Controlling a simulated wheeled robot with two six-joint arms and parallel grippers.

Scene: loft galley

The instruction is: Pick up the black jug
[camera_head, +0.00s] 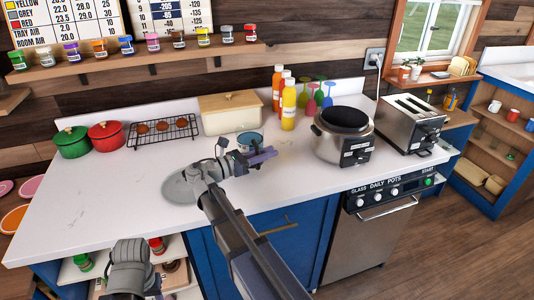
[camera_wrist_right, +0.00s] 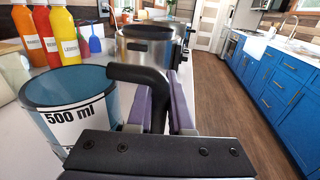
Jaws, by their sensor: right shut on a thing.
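The black jug (camera_head: 249,137) is a measuring jug with a dark rim and a pale blue inside, on or just above the middle of the white counter. In the right wrist view the jug (camera_wrist_right: 75,100) is marked "500 ml", and its black handle (camera_wrist_right: 150,76) runs down between the purple fingers. My right gripper (camera_head: 262,156) is shut on that handle, in front of the jug and partly hiding it. I cannot tell whether the jug's base touches the counter. My left gripper (camera_head: 134,270) is low at the bottom edge, with its fingers not clearly shown.
A cooker (camera_head: 343,135) and a toaster (camera_head: 410,124) stand to the right. Red (camera_head: 106,136) and green (camera_head: 72,142) pots stand left. The counter's front left is clear.

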